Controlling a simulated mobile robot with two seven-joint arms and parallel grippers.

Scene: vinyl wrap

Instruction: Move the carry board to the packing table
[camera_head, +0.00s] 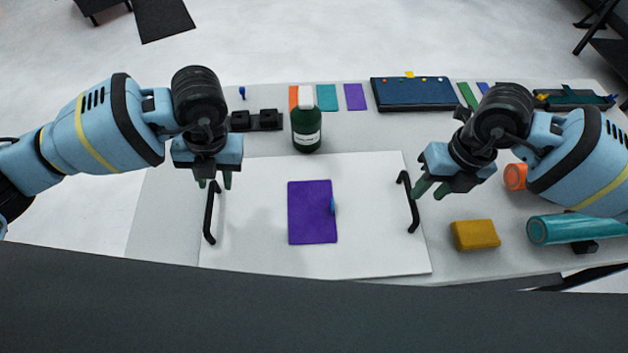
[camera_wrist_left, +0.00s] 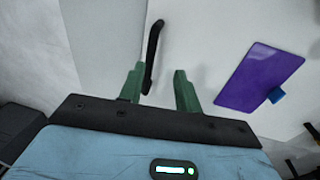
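The carry board (camera_head: 260,220) is a white board lying flat on the light grey table, with a black handle at each side. A purple sheet (camera_head: 312,212) with a small blue piece (camera_head: 333,206) lies on it. My left gripper (camera_head: 221,183) is open above the far end of the left handle (camera_head: 210,212). In the left wrist view this handle (camera_wrist_left: 152,55) shows between the two green fingertips, apart from a grip. My right gripper (camera_head: 427,189) is near the right handle (camera_head: 409,200), with its fingers apart and nothing between them.
A dark green bottle (camera_head: 306,130) stands behind the board. A dark blue case (camera_head: 413,93) and colour swatches (camera_head: 327,97) lie along the back. A yellow block (camera_head: 475,235) and a teal roll (camera_head: 575,228) lie right of the board. Table left of the board is clear.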

